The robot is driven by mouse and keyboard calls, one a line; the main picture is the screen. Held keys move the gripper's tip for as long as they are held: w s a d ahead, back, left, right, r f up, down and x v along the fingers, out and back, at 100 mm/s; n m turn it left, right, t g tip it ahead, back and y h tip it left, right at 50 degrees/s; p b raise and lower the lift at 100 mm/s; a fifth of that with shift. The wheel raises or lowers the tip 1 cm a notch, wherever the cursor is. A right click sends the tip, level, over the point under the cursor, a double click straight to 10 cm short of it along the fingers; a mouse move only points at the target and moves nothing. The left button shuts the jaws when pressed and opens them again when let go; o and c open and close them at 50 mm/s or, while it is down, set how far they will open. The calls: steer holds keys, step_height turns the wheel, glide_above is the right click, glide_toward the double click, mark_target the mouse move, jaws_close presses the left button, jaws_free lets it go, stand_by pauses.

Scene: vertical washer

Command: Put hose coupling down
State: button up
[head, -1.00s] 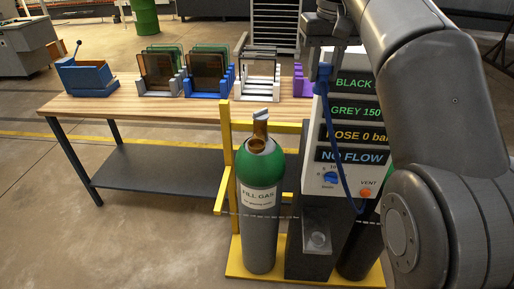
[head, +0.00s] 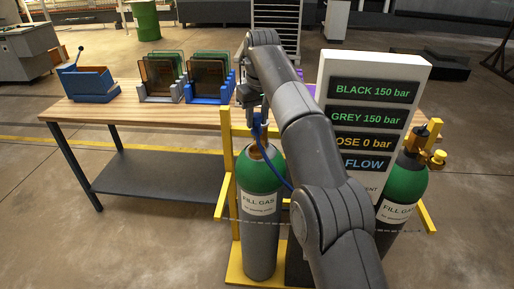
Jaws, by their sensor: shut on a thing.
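My gripper (head: 258,110) points down above the left gas cylinder (head: 260,205), shut on the blue hose coupling (head: 260,129). The coupling is at the top of that cylinder, in front of or over its valve. I cannot tell whether it touches the valve. The cylinder has a green shoulder, a grey body and a "FILL GAS" label. The thin blue hose (head: 276,170) hangs from the coupling and passes behind my arm.
A white panel (head: 376,105) reads BLACK 150 bar and GREY 150 bar; its lower part is hidden by my arm. A second green-topped cylinder (head: 405,185) with a brass valve stands right. A yellow rack (head: 228,160) frames the cylinders. A wooden table (head: 130,112) with plate holders stands behind.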

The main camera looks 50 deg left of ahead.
steer(key=shift+f, duration=3.7)
steer(key=o, duration=1)
steer(key=r, duration=0.6)
steer(key=shift+d+r, duration=0.25)
steer(key=shift+d, duration=0.15)
steer(key=shift+s+d+r, duration=0.1)
steer(key=shift+r, duration=0.4)
